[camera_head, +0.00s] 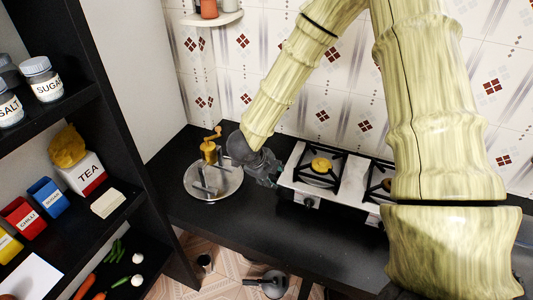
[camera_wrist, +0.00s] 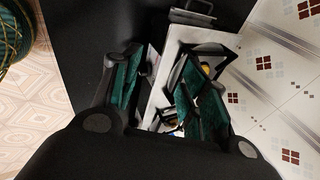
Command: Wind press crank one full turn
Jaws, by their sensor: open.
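A small golden-brown device with a crank arm and knob on top (camera_head: 210,148) stands upright at the back of a round pale plate (camera_head: 228,187) on the black counter; it looks like the press with its crank. Grey metal posts stand on the plate in front of it. My gripper (camera_head: 268,178) is just right of the plate, beside the stove's left end, apart from the crank. In the wrist view my gripper's fingers (camera_wrist: 160,68) are spread and empty, with the stove beyond them. The crank does not show in the wrist view.
A white stove (camera_head: 351,178) with black grates and a yellow burner stands right of my gripper. A black shelf (camera_head: 122,110) with jars and boxes rises at the left. The tiled wall (camera_head: 250,70) is behind. The counter (camera_head: 235,225) in front of the plate is clear.

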